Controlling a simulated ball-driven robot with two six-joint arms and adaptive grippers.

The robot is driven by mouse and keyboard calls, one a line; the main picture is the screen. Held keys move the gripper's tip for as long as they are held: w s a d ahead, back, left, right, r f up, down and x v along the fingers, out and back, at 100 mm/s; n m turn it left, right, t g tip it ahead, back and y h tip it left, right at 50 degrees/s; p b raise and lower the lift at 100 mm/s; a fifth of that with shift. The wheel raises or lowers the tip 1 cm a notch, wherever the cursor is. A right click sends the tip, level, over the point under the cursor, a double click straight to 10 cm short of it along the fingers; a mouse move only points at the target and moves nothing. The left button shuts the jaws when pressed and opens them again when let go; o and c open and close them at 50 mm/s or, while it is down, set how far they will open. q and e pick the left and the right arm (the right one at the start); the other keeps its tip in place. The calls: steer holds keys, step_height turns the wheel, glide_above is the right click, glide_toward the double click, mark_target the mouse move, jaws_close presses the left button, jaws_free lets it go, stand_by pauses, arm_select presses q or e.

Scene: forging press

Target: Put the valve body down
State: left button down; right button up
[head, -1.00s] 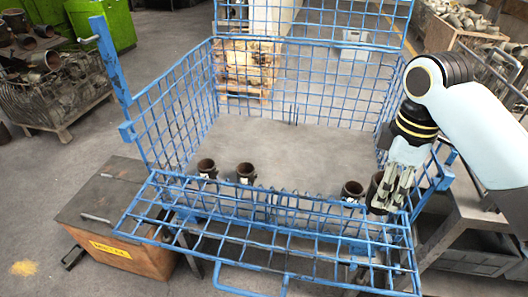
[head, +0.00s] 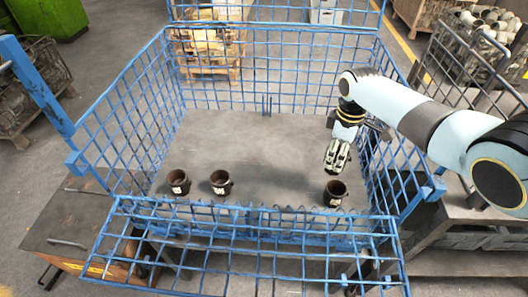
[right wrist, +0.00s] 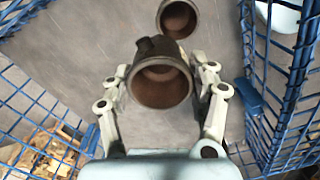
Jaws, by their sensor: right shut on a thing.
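My right gripper (head: 338,160) is inside the blue wire basket (head: 128,207), toward its right side, fingers pointing down. In the right wrist view, its fingers (right wrist: 160,92) are shut on a dark brown, hollow valve body (right wrist: 160,92). In the head view the gripper hides this valve body, so I cannot tell whether it touches the basket floor. Another valve body (head: 335,193) stands upright just in front of the gripper; it also shows at the top of the right wrist view (right wrist: 178,18). My left gripper is not in view.
Two more valve bodies, one at the left (head: 178,182) and one beside it (head: 221,183), stand along the basket's front. The basket floor (head: 250,140) is bare in the middle and back. Mesh walls rise around it; the right wall is close to my right arm.

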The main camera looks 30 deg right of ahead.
steer(key=w+a+f+b, duration=0.1)
steer(key=a+f+b, duration=0.1)
steer(key=a+b, duration=0.1)
steer(key=w+a+f+b, duration=0.2)
steer(key=a+b, duration=0.1)
steer(key=w+a+f+b, duration=0.1)
steer(key=a+f+b, duration=0.2)
steer(key=b, duration=0.1)
steer(key=shift+w+a+f, duration=0.1)
steer(key=shift+w+a, duration=0.2)
steer(key=shift+w, duration=0.05)
steer(key=f+b, duration=0.4)
steer(key=b, duration=0.1)
steer(key=shift+w+a+f, duration=0.15)
steer(key=shift+a, duration=0.2)
steer(key=shift+r, duration=0.2)
steer(key=shift+f, duration=0.1)
steer(key=o, duration=1.5)
steer(key=shift+o, duration=0.2)
step_height(320, 180, up, 12)
steer(key=p, duration=0.3)
